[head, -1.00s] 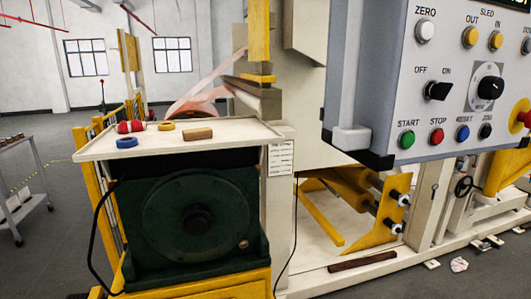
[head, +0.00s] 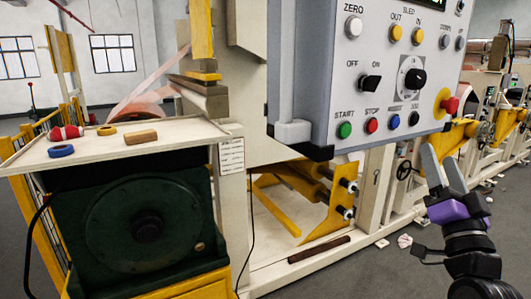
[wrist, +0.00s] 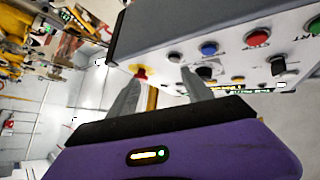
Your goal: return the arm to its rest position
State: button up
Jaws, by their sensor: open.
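My gripper (head: 441,165) is at the lower right of the head view, with grey fingers and a purple body. It is below and to the right of the grey control panel (head: 330,80). In the wrist view my gripper (wrist: 158,92) is open, its two fingers apart with nothing held between them. The panel (wrist: 165,30) lies beyond the fingertips there, with a red knob on a yellow base (wrist: 140,72) showing near the left finger. I cannot tell the exact gap to the panel.
A cream shelf (head: 100,150) at left holds a red roll (head: 66,133), a blue ring (head: 61,151), a yellow ring (head: 107,130) and a wooden block (head: 141,137). A dark green motor housing (head: 130,230) is below it. Scraps lie on the grey floor (head: 370,275).

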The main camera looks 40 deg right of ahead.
jog(key=w+a+f+n+t+y, duration=0.15)
jog(key=a+f+n+y, duration=0.55)
jog(key=a+f, duration=1.35)
jog(key=s+a+f+n+g+y, duration=0.1)
jog(key=s+a+f+n+y, duration=0.3)
jog(key=a, duration=0.5)
jog(key=s+a+f+n+g+y, duration=0.2)
jog(key=s+a+f+n+y, duration=0.3)
jog(key=s+a+f+y, duration=0.2)
jog(key=shift+s+a+f+y, duration=0.3)
jog(key=shift+s+a+f, duration=0.1)
jog(key=shift+s+a, duration=0.75)
jog(key=shift+w, duration=0.1)
